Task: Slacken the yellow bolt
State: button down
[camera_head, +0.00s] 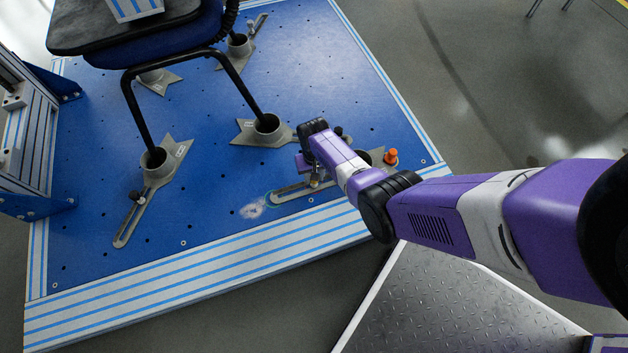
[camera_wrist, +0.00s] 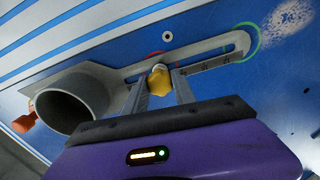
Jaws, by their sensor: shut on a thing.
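The yellow bolt (camera_wrist: 159,81) shows in the wrist view, at the slot of a grey slotted clamp (camera_wrist: 215,48). My gripper (camera_wrist: 158,86) is shut on the bolt, with one finger on each side of it. In the head view my gripper (camera_head: 316,180) is low over the front right part of the blue plate, at the clamp (camera_head: 290,192). The bolt is mostly hidden there by my arm. The clamp's round cup (camera_wrist: 72,103) is left of the gripper in the wrist view.
An orange knob (camera_head: 390,156) stands beside the clamp; it also shows in the wrist view (camera_wrist: 24,122). The chair (camera_head: 150,45) stands on the blue plate (camera_head: 215,190) with its legs in grey cups (camera_head: 266,127). A metal tread plate (camera_head: 450,305) lies in front.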

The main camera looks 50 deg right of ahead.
jog(key=n, duration=0.3)
jog(key=shift+n, duration=2.1)
jog(key=n, duration=0.4)
